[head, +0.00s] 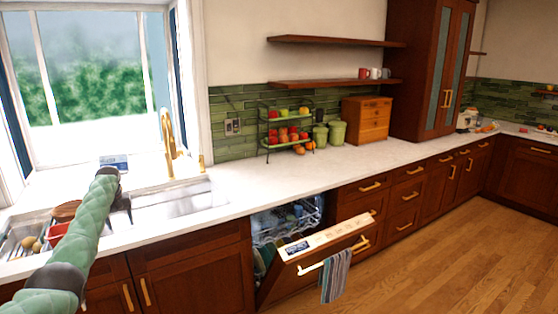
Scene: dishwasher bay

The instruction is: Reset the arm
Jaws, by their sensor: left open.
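My left arm, in green padding, comes in from the lower left of the head view and reaches up over the sink counter. My left gripper (122,207) is the small dark part at its far end, in front of the sink. It is open, and I see nothing held in it; its fingertips are small and partly hidden by the arm. My right arm and gripper are not in view.
The dishwasher door (325,243) is partly open and tilted, with racks (287,222) inside and a striped towel (335,276) on its handle. A gold faucet (168,140) stands behind the sink (180,200). The fruit stand (285,130) is on the counter. The wooden floor (440,260) is clear.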

